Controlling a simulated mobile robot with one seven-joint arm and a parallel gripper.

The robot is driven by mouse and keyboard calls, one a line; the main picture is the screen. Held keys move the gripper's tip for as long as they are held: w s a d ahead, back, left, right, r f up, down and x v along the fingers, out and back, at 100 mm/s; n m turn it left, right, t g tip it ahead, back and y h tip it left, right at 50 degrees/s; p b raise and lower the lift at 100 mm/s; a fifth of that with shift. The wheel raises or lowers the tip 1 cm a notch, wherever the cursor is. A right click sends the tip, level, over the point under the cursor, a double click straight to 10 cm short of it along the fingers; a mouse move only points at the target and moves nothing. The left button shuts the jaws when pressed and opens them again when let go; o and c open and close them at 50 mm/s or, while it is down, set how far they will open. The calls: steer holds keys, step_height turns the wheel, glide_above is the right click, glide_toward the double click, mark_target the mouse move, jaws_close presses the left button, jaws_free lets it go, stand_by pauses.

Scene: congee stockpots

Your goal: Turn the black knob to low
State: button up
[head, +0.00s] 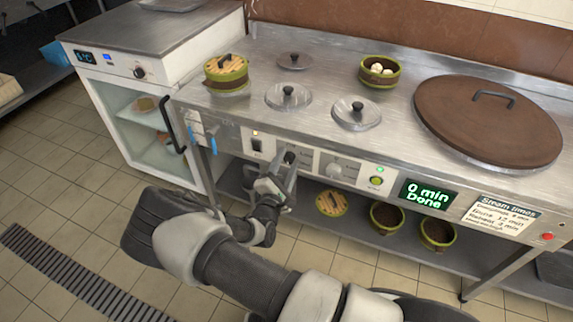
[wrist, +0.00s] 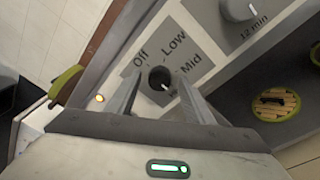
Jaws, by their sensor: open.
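The black knob (wrist: 159,78) sits on a grey panel marked Off, Low and Mid in the wrist view. A small white mark shows on its lower right part; I cannot tell for sure which label it points at. My gripper (wrist: 159,84) is open, with one finger on each side of the knob and gaps showing between. In the head view the knob (head: 290,157) is on the steamer's front panel, with my gripper (head: 279,172) right before it, partly hiding the panel.
A white knob (head: 334,170) marked 12 min is to the right, then a green button (head: 376,181) and a display (head: 429,194) reading 0 min Done. A rocker switch (head: 257,146) is to the left. Steamer baskets (head: 387,216) stand on the shelf below.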

steer(key=c, duration=1)
steer(key=shift+c, duration=0.2)
